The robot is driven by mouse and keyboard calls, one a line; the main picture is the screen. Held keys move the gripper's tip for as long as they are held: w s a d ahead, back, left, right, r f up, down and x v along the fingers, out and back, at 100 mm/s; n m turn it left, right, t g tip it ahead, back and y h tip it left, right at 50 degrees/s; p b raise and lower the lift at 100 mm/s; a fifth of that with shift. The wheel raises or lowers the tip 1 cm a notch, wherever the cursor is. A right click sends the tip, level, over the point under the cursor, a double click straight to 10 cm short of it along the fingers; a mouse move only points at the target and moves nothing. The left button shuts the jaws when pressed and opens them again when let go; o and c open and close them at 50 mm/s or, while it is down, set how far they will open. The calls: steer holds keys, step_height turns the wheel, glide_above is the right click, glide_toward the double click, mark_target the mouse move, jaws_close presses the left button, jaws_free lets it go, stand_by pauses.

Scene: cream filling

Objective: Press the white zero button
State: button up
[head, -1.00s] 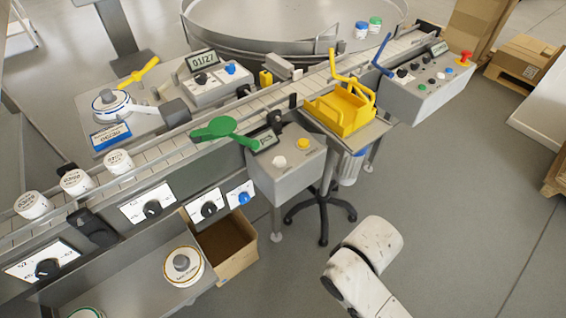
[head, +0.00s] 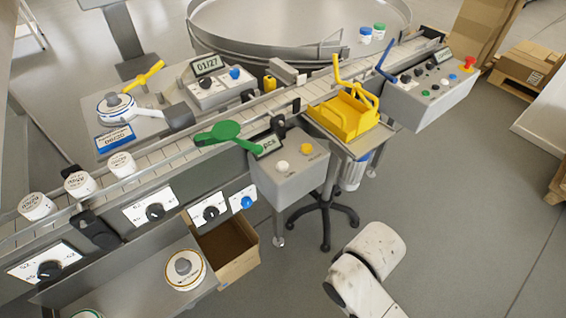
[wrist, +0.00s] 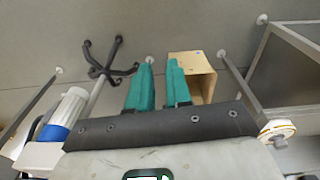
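The white button (head: 282,165) sits on the sloped top of a grey control box (head: 290,184) in the head view, beside a yellow button (head: 307,149) and a small display (head: 268,145). No marking can be read on the white button. My gripper's two teal fingers show in the wrist view (wrist: 159,75), slightly apart with nothing between them. They point toward the floor area, and the buttons do not show there. In the head view my arm is at the lower right, clear of the box; the fingers are out of sight.
A green paddle-shaped handle (head: 226,131) reaches over the conveyor beside the box. A yellow holder (head: 343,115) stands to its right and an open cardboard box (head: 226,250) below left. A wheeled stand base (head: 325,212) is beneath.

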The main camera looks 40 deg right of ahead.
jaws_close()
stand_by(1.3)
